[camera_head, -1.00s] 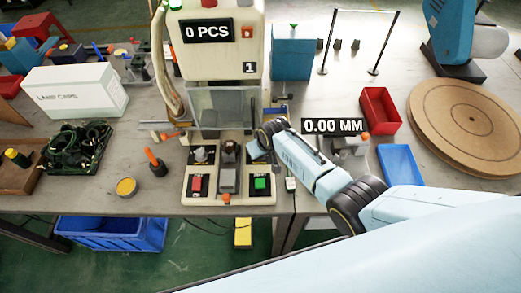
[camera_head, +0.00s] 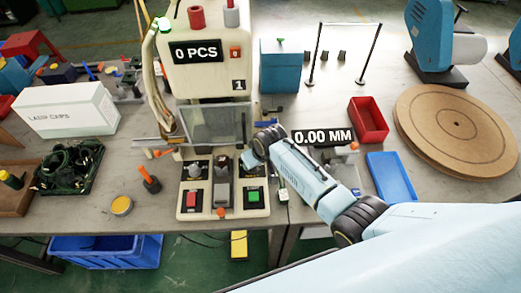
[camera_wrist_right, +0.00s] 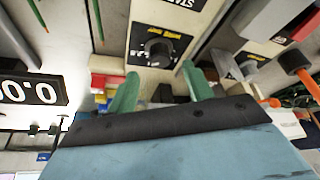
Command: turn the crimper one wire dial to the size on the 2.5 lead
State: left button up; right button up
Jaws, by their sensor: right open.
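The crimper (camera_head: 213,70) is a cream machine with a "0 PCS" display and a "1" plate. Its front panel has a red button, a green button (camera_head: 253,195) and a left dial (camera_head: 195,168). A black dial (camera_wrist_right: 158,50) on a yellow-lettered plate, by the inverted START label, shows in the right wrist view. My right gripper (camera_wrist_right: 162,90) has its two green fingers apart and empty, facing this dial without visible contact. In the head view my right wrist (camera_head: 262,142) covers that panel corner and the fingertips are hidden. The 2.5 lead cannot be identified. My left gripper is not in view.
A "0.00 MM" readout (camera_head: 323,136), a red bin (camera_head: 368,120) and a blue tray (camera_head: 391,178) lie right of the crimper. An orange-handled tool (camera_head: 150,180) and a yellow pot (camera_head: 121,205) stand left. A grey lever block (camera_head: 222,192) sits between the buttons.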

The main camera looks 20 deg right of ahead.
jog(key=a+p+v, duration=0.1)
jog(key=v, duration=0.7)
jog(key=shift+s+d+r, duration=0.15)
jog(key=shift+d+r, duration=0.1)
jog(key=shift+d, duration=0.25)
